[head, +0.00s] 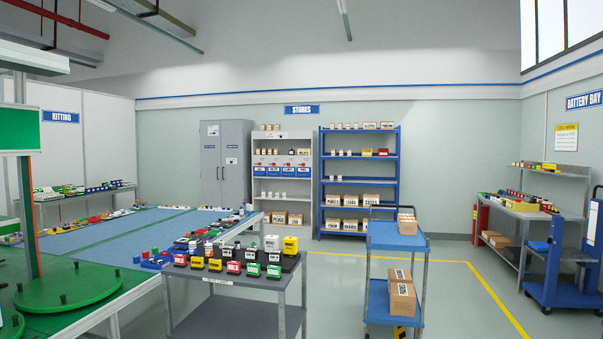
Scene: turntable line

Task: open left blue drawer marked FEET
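A row of small blue drawers (288,172) with white labels sits in the pale shelf unit (283,136) under the STORES sign at the back wall. The drawers look shut. Their labels are too small to read, so I cannot tell which one is marked FEET. Neither of my grippers is in view.
A grey cart (237,318) with several coloured blocks stands in front, between me and the shelf. A blue trolley (396,237) with cardboard boxes stands to its right. A grey cabinet (226,160) and a blue rack (322,187) flank the shelf.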

